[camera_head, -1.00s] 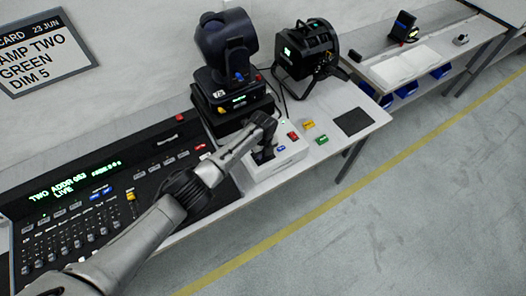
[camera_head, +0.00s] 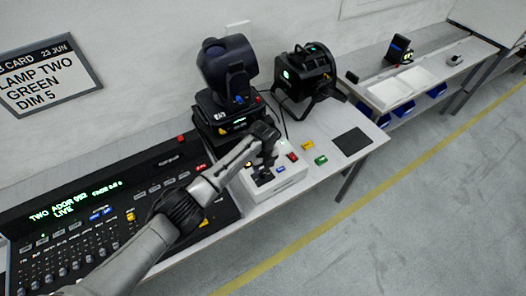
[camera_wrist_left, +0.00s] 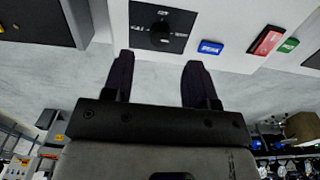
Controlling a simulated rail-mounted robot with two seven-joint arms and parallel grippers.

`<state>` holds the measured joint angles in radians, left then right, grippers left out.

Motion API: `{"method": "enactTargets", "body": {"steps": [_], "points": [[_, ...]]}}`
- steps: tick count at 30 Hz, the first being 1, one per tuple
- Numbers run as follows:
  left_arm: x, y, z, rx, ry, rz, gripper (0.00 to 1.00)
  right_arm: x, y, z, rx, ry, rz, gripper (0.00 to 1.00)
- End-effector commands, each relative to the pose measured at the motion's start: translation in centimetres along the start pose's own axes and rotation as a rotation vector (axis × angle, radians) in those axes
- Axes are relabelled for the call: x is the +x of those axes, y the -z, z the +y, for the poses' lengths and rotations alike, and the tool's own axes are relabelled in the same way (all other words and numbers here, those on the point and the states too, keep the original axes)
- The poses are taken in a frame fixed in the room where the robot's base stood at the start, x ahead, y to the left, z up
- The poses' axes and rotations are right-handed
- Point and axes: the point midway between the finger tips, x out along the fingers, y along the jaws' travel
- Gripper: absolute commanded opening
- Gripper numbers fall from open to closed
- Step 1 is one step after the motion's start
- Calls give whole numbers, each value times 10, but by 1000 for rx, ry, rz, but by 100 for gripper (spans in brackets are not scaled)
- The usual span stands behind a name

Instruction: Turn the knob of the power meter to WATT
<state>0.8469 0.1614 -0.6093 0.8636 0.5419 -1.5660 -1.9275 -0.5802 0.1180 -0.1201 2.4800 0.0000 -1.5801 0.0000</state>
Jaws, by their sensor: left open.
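The power meter appears to be the white box (camera_head: 290,183) on the bench, with a black dial panel (camera_head: 262,180) and small coloured buttons. In the left wrist view, the black panel (camera_wrist_left: 140,38) carries a round dark knob (camera_wrist_left: 160,31). The labels around it are too small to read, so I cannot tell its setting. My left gripper (camera_head: 268,163) is over the panel and hides part of it. In the wrist view the left gripper (camera_wrist_left: 157,75) is open and empty, its fingers apart from the knob. My right gripper is not in view.
A lighting console (camera_head: 110,215) lies left of the meter. A moving-head lamp (camera_head: 230,70) stands behind, with a black par can (camera_head: 304,72) to its right.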

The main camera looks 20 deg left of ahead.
Motion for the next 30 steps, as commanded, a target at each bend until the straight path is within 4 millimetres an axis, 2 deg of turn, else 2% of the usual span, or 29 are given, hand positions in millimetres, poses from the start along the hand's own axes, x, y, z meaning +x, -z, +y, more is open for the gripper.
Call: {"method": "enactTargets", "body": {"steps": [1, 6, 13, 19, 30], "points": [[-12, -1, 0, 1, 3, -1, 53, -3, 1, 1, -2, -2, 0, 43], [-43, -1, -1, 0, 3, -1, 53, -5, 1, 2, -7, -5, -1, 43], [-71, 0, 0, 0, 2, 1, 53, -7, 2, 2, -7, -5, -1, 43], [-81, 0, 0, 0, 1, 1, 53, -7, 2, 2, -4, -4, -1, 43], [-82, 0, 0, 0, 0, 1, 53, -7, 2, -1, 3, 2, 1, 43]]}}
